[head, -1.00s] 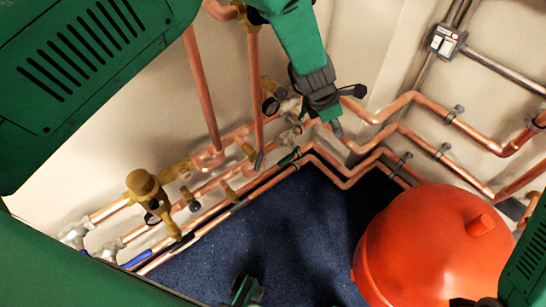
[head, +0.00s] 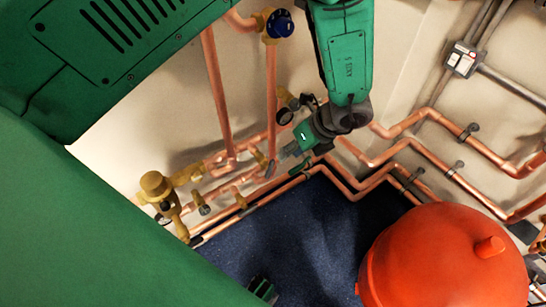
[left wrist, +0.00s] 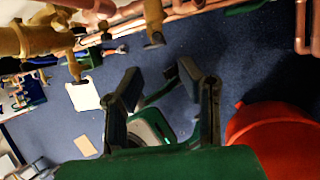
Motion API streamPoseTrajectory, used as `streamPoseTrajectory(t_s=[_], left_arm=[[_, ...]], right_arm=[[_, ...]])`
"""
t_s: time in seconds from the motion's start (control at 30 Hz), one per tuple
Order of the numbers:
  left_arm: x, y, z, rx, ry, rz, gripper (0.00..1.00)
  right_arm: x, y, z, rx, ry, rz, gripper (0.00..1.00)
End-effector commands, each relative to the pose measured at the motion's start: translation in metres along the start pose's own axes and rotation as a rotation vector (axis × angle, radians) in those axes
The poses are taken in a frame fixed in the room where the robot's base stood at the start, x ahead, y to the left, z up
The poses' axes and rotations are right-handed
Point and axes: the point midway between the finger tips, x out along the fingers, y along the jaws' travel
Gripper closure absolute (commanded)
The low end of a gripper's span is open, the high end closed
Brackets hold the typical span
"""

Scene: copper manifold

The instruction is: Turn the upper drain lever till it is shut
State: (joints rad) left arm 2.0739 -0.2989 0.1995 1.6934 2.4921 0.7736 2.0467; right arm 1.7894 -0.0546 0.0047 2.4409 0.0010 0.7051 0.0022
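My left gripper (head: 295,148) comes down from the top in the head view, close to the copper pipes and small brass drain valves by the wall. In the left wrist view its two dark fingers (left wrist: 168,92) stand apart, with nothing held between them. In the left wrist view a brass valve (left wrist: 153,18) lies beyond the fingers.
A red tank (head: 440,260) stands at the lower right on dark blue floor (head: 300,225). Copper pipes (head: 370,185) run along the wall. A larger brass valve (head: 155,185) is at left, a blue-capped valve (head: 280,23) at top. A grey electrical box (head: 463,58) is upper right.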

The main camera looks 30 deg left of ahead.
Motion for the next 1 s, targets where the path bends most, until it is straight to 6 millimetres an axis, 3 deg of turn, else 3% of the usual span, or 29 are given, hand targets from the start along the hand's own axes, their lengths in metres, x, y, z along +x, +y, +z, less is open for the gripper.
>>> streamPoseTrajectory(t_s=[0.2, 0.5, 0.7, 0.97, 1.0], left_arm=[[0.051, -0.001, -0.002, 0.003, -0.001, 0.002, 0.68], [0.101, -0.001, -0.001, 0.003, -0.002, 0.0, 0.68], [0.112, -0.001, 0.0, 0.003, -0.002, -0.002, 0.68], [0.113, -0.001, 0.0, 0.003, -0.002, -0.002, 0.68], [0.113, -0.001, 0.0, 0.003, -0.002, -0.002, 0.78]], right_arm=[[0.014, 0.0, 0.001, 0.0, 0.0, 0.0, 0.6], [0.026, 0.0, 0.001, 0.0, 0.0, 0.0, 0.6], [0.028, 0.0, 0.002, 0.0, 0.0, 0.0, 0.6], [0.028, 0.0, 0.002, 0.0, 0.0, 0.0, 0.6], [0.028, 0.0, 0.002, 0.0, 0.0, 0.0, 0.6]])
